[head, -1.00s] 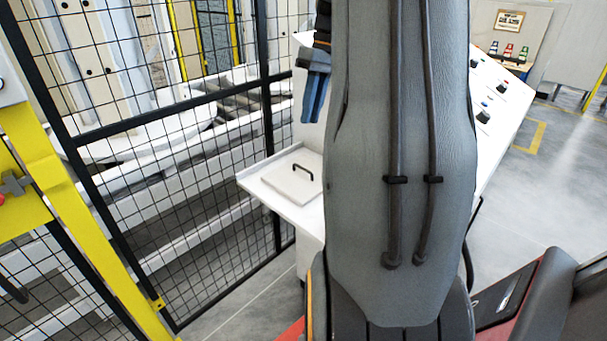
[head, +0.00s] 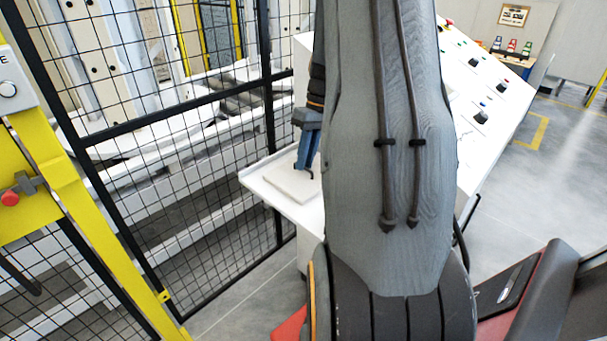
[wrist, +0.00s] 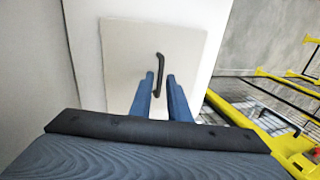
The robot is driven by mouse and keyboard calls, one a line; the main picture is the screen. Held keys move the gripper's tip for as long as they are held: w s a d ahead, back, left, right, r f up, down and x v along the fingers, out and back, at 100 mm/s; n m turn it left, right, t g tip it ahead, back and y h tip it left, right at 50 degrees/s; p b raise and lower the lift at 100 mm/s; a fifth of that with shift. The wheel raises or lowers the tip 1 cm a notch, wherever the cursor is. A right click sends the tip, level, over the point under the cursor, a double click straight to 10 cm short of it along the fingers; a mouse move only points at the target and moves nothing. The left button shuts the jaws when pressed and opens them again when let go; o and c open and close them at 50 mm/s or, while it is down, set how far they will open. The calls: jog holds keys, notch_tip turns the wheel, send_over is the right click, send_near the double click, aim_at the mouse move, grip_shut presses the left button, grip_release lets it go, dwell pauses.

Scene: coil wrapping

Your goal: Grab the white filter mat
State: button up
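The white filter mat (head: 284,186) is a flat off-white square lying on a white shelf (head: 266,189) of the console. In the wrist view the mat (wrist: 125,50) carries a black handle (wrist: 158,72) near its middle. My gripper (head: 305,168) points down over the mat in the head view, and hides the handle there. In the wrist view its two blue fingers (wrist: 160,76) stand apart, one on each side of the handle. I cannot tell whether either finger touches it.
A black wire fence (head: 180,160) with a yellow post (head: 75,210) stands left of the shelf. The white console (head: 470,105) with buttons rises on the right, partly hidden by my arm. Open grey floor (head: 560,190) lies further right.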

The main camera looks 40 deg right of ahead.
jog(key=shift+a+f, duration=0.15)
jog(key=shift+f, duration=0.3)
grip_shut()
